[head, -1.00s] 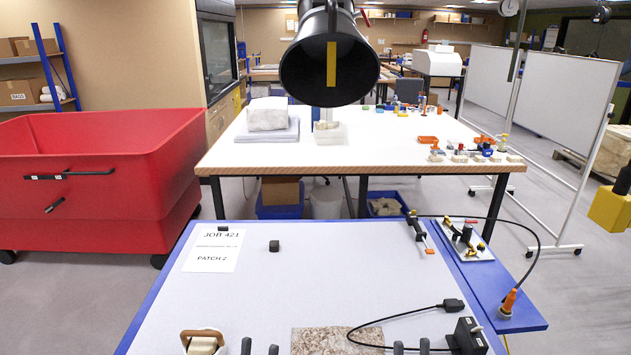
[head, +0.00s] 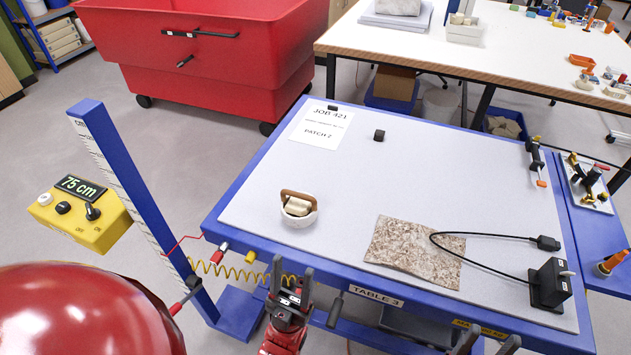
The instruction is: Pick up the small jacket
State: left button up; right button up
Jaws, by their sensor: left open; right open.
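On the near table lies a small rounded white piece (head: 288,217) with a brown curved handle (head: 297,195) and a cream block in it. It looks like the small jacket, though I cannot be sure from its look. My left gripper (head: 291,280) is at the table's front edge, in front of the white piece and apart from it. Its two dark fingers are spread, with nothing between them. My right gripper (head: 488,342) shows only its fingertips at the bottom edge of the picture. They are apart and empty.
A brown speckled slab (head: 400,248) and a black device (head: 550,284) with a cable lie on the near table (head: 460,180). A blue post (head: 135,190) with a yellow control box (head: 80,215) stands left.

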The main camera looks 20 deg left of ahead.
aim_at(298, 210)
jog(key=j+u, duration=0.2)
jog(key=j, duration=0.3)
jog(key=i+j+u, duration=0.2)
jog(key=j, duration=0.25)
jog(key=j+u, duration=0.15)
jog(key=j, duration=0.35)
